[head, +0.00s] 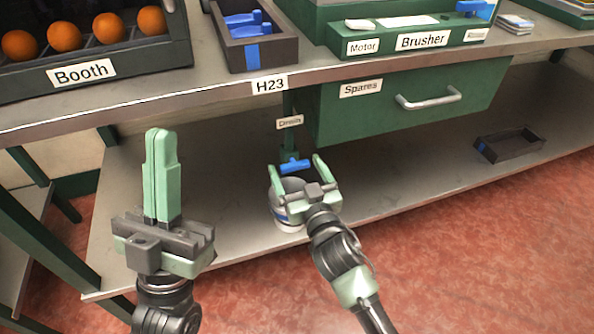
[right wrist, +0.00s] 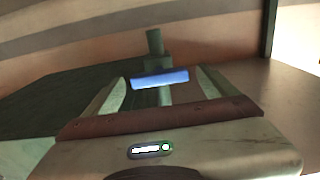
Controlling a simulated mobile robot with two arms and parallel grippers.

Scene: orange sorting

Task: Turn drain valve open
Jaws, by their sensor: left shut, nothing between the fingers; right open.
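The drain valve has a blue handle (head: 294,166) under the table, below the small "Drain" label (head: 290,122). The handle lies crosswise on a green pipe; in the right wrist view the blue handle (right wrist: 160,78) sits between my right gripper's fingers. My right gripper (head: 305,168) is open, with one finger on each side of the handle; I cannot tell whether they touch it. My left gripper (head: 160,140) is shut and empty, upright in front of the table at the left. A light bucket (head: 287,212) stands below the valve, partly hidden by my right gripper.
A green "Spares" drawer (head: 375,105) hangs right of the valve. The lower shelf (head: 400,190) holds a dark tray (head: 508,146) at the right. Above are the "Booth" rack (head: 120,62) with oranges, a dark box (head: 272,58) with blue items, and the "Brusher" unit (head: 440,38).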

